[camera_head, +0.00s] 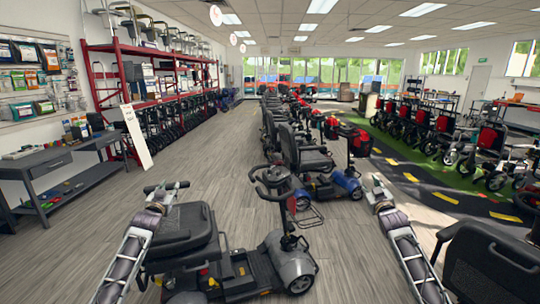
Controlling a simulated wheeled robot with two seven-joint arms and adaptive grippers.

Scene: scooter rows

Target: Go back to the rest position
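My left gripper (166,187) is raised at the lower left, in front of and above the seat of the nearest scooter (240,270). Its two fingertips look spread apart, with nothing between them. My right gripper (377,187) is raised at the lower right over the grey floor, to the right of that scooter. Its fingers are small and seen at a steep angle, so their opening is unclear. I see no object held in it. Both forearms reach up from the bottom edge, roughly mirrored.
A row of scooters (304,150) runs away down the middle. A black seat (490,265) is close at the lower right. A dark workbench (50,165), a leaning white board (137,137) and a red rack (120,60) line the left. The wood floor (205,150) between is clear.

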